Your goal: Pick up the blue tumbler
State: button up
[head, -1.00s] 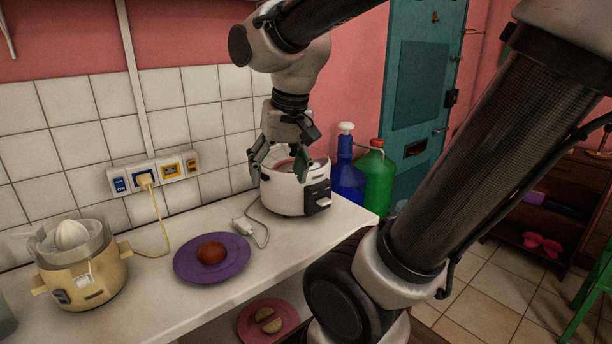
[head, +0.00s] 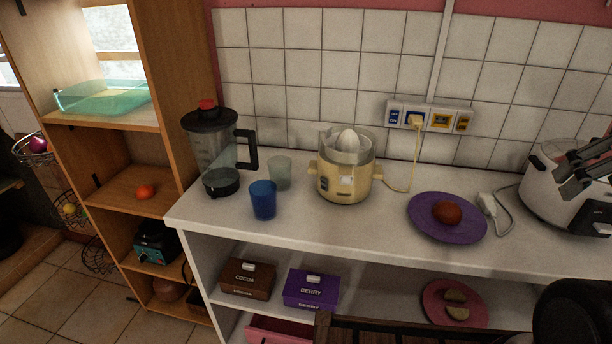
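The blue tumbler (head: 263,200) stands upright on the white counter (head: 330,225), near its left end. A clear greyish tumbler (head: 279,173) stands just behind it to the right, very close. My gripper (head: 590,180) shows only in part at the right edge, in front of the white cooker. It is far to the right of the blue tumbler, and its fingertips are not clear enough to judge their gap.
A blender (head: 217,155) stands left of the tumbler and a cream juicer (head: 346,175) to its right. Further right are a purple plate (head: 416,222) with a brown round item, a plug with cord, and the white cooker (head: 545,190). A wooden shelf (head: 180,60) rises at the left.

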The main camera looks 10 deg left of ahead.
aim_at(263, 193)
jog(key=u, duration=1.1)
